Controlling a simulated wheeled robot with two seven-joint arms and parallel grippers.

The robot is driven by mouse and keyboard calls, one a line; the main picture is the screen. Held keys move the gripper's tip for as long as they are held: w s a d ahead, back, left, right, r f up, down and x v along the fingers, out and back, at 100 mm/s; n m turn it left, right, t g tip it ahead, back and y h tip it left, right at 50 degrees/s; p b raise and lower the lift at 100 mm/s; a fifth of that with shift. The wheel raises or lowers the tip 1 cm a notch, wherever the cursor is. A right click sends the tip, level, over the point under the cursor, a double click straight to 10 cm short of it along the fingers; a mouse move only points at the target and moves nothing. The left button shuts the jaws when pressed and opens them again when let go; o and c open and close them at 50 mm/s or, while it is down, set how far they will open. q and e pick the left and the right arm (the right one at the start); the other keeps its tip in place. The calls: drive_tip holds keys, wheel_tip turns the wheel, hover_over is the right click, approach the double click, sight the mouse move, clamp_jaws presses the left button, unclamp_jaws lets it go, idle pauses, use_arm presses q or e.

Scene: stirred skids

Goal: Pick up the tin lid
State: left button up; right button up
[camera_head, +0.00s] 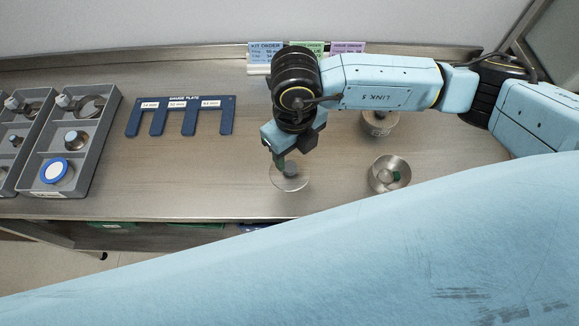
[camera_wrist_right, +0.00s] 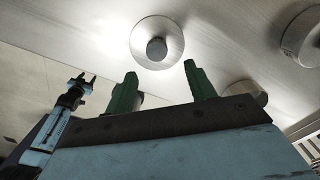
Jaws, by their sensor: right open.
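The tin lid (camera_head: 290,178) is a thin round disc on the bench, beneath my right gripper (camera_head: 279,162) in the head view. In the right wrist view the lid (camera_wrist_right: 143,36) shows a dark round knob at its centre. My right gripper's two green fingers (camera_wrist_right: 157,88) are apart, with nothing between them. They are lined up below the lid in the picture, and I cannot tell the exact gap. A small blue and dark part at the left of the right wrist view looks like my left gripper (camera_wrist_right: 82,82); its jaws are too small to judge.
A metal bowl (camera_head: 376,178) with something green inside stands right of the lid, and another round tin (camera_head: 379,129) stands behind it, partly under my arm. A blue gauge plate (camera_head: 180,103) and grey trays (camera_head: 96,152) lie left. Cards (camera_head: 264,50) stand at the back.

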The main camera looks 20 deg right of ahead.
sight(290, 166)
wheel_tip(290, 166, down, 2)
drive_tip(key=shift+w+a+f, duration=0.1)
drive_tip(key=shift+a+f, duration=0.05)
drive_tip(key=f, duration=0.3)
drive_tip(key=shift+w+a+f, duration=0.15)
drive_tip(key=shift+w, duration=0.05)
drive_tip(key=shift+f, duration=0.2)
use_arm(q)
drive_tip(key=shift+w+d+r, duration=0.1)
drive_tip(key=shift+w+r, duration=0.1)
drive_tip(key=shift+w, duration=1)
use_arm(e)
drive_tip(key=c, duration=1.1)
